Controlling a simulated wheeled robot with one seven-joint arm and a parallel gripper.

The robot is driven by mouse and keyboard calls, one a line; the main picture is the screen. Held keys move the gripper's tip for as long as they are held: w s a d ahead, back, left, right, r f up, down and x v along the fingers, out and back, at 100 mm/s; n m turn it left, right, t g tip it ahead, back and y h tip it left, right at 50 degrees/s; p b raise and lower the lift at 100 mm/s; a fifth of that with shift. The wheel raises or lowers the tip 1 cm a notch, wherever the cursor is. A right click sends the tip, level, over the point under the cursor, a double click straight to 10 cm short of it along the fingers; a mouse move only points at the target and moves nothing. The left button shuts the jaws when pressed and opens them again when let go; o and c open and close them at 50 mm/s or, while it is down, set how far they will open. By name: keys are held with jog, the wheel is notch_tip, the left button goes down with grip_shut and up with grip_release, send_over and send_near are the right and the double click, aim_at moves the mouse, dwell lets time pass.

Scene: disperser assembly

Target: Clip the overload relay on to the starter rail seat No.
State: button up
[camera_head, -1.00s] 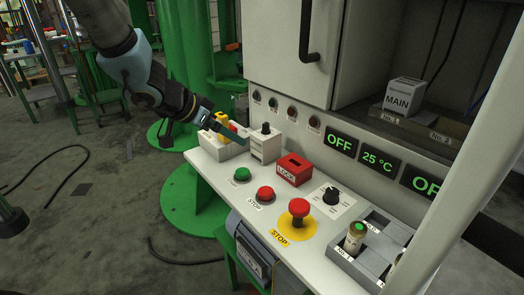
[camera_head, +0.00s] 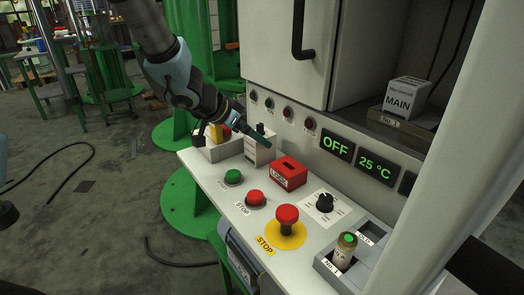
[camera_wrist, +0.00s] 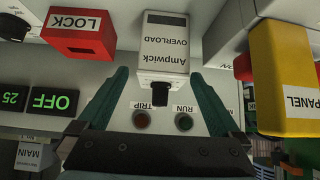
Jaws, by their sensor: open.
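The overload relay (camera_head: 258,150) is a pale box with a black knob, standing on the white ledge. In the wrist view the relay (camera_wrist: 165,45), marked Ampwick OVERLOAD, appears upside down between my finger tips. My gripper (camera_wrist: 160,75) is open, with a green finger on each side of the relay and gaps to both. In the head view my gripper (camera_head: 255,138) is at the relay's top and partly covers it. The starter rail (camera_head: 408,128) in the cabinet shows a No. 1 label below the white MAIN block (camera_head: 406,95).
A red LOCK box (camera_head: 288,173) stands just right of the relay. A yellow-handled PANEL switch (camera_wrist: 285,80) is close on the other side. Push buttons and a red STOP knob (camera_head: 287,217) line the ledge. The cabinet door (camera_head: 290,60) is at the left of the opening.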

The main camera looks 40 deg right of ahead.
jog(key=x, duration=0.2)
jog(key=b+x, duration=0.1)
jog(key=x, duration=0.1)
jog(key=w+b+x, duration=0.1)
jog(key=x, duration=0.2)
jog(key=shift+d+r, duration=0.1)
jog(key=shift+d, duration=0.05)
jog(key=shift+c, duration=0.2)
jog(key=shift+s+r, duration=0.1)
grip_shut()
